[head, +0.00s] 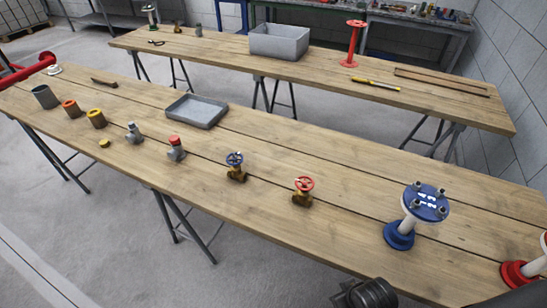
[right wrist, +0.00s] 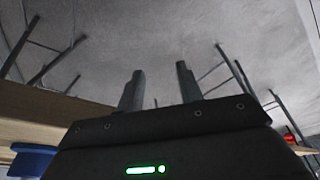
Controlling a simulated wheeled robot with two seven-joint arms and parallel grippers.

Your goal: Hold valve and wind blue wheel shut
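A brass valve with a blue wheel (head: 235,163) stands on the near wooden table (head: 270,150), around its middle. A similar brass valve with a red wheel (head: 303,187) stands to its right, apart from it. My right gripper (right wrist: 160,85) shows in the right wrist view with its two fingers apart and nothing between them; grey floor lies beyond them. Neither valve shows in that view. A dark part of my own arm shows at the bottom edge of the head view, well away from both valves. My left gripper is not in view.
A white pipe with a blue flange (head: 427,202) stands right of the valves; a red-based one (head: 522,272) is at the right edge. Several small fittings and a grey tray (head: 197,111) are to the left. A second table (head: 220,45) stands behind.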

